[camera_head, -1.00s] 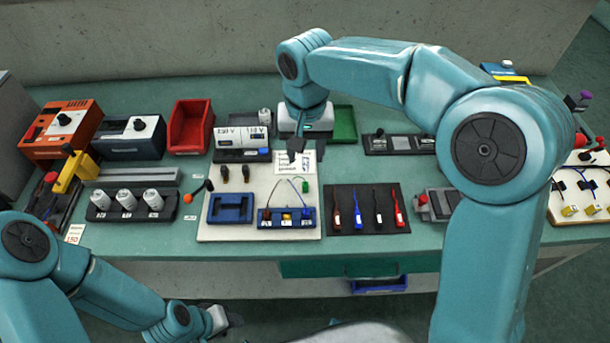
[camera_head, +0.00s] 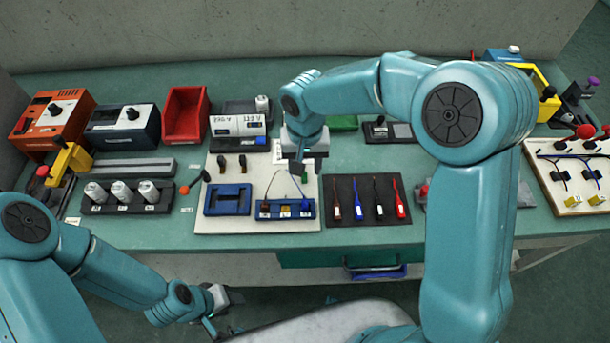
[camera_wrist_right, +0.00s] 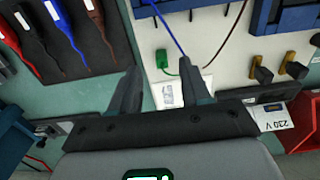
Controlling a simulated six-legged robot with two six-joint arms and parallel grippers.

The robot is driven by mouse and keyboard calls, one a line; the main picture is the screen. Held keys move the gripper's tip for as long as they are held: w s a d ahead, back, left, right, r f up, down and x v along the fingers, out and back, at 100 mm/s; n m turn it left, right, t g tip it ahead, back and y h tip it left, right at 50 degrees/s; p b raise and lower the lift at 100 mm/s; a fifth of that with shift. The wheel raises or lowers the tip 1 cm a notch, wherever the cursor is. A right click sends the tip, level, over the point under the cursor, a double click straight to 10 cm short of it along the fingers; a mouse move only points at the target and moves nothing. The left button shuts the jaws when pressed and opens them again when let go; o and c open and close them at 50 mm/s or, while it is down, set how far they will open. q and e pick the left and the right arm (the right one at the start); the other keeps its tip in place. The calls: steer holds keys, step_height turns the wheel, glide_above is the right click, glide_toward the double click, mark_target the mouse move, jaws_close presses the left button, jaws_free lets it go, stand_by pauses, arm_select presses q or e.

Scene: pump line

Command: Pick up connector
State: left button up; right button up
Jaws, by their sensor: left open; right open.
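A white board (camera_head: 240,220) holds two small dark connectors with orange-brown parts, one at left (camera_head: 222,166) and one at right (camera_head: 243,163). Both also show in the wrist view, the nearer (camera_wrist_right: 262,72) and the farther (camera_wrist_right: 292,68). A small green connector (camera_wrist_right: 162,58) lies on the board in the wrist view, with a thin wire looping near it. My right gripper (camera_head: 298,165) is open and empty above the board's right edge; its fingers (camera_wrist_right: 150,75) spread below the green connector in the picture, one partly covering the wire. My left gripper (camera_head: 217,310) is open, low in front of the bench.
A blue frame (camera_head: 228,200) and a blue terminal block (camera_head: 285,209) stand on the board. A black mat (camera_head: 366,222) to the right carries several coloured leads. A 230 V box (camera_head: 238,128) stands behind. A red bin (camera_head: 186,114) is at back left.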

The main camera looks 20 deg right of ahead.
mark_target(305, 173)
steer(key=f, duration=0.2)
steer(key=w+f, duration=0.1)
steer(key=f, duration=0.1)
steer(key=shift+w+f+p, duration=0.15)
steer(key=shift+f+p, duration=0.05)
steer(key=shift+p, duration=0.15)
steer(key=shift+d+f, duration=0.1)
steer(key=shift+f, duration=0.25)
jaws_close()
